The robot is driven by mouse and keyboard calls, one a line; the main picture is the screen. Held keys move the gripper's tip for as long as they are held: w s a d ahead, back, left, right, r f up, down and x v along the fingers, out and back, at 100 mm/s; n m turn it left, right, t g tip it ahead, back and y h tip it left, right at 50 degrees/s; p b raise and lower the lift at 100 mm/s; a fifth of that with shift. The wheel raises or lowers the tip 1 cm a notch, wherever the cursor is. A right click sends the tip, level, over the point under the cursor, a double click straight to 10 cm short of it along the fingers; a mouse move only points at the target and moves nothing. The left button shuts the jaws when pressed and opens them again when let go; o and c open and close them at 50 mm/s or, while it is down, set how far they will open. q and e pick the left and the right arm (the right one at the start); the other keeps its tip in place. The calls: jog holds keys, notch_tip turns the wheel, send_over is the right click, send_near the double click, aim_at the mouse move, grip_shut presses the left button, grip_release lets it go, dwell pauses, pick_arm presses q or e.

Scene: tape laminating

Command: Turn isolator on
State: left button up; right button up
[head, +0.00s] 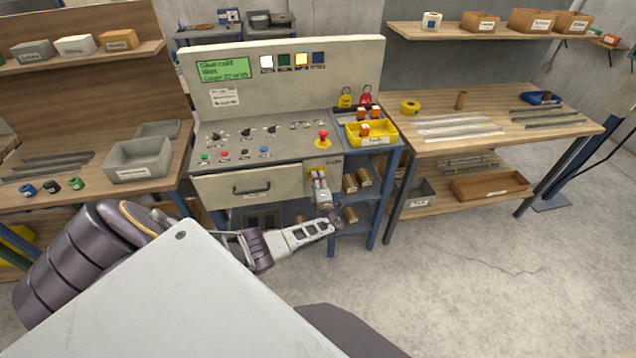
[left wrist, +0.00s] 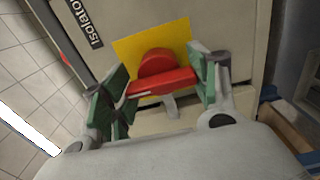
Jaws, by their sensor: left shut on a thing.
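The isolator is a red rotary handle (left wrist: 162,80) on a yellow plate (left wrist: 150,45), set in the beige cabinet front. An "Isolator" label (left wrist: 83,22) is beside it. In the left wrist view the handle's bar lies across the picture, slightly tilted, between the green finger pads of my left gripper (left wrist: 163,84). The gripper is shut on the handle. In the head view my left gripper (head: 320,181) reaches the yellow plate (head: 322,163) at the lower right of the machine's front and mostly hides the handle. My right gripper is not in view.
The control panel (head: 270,145) above has several buttons, a red emergency stop (head: 323,135) and a lit green screen (head: 222,70). A yellow bin (head: 372,140) sits to its right. A drawer (head: 250,187) is left of the isolator. Open floor lies to the right.

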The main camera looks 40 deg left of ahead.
pick_arm(q)
jog(key=o, duration=1.5)
jog(key=shift+c, duration=0.2)
jog(key=v, duration=1.2)
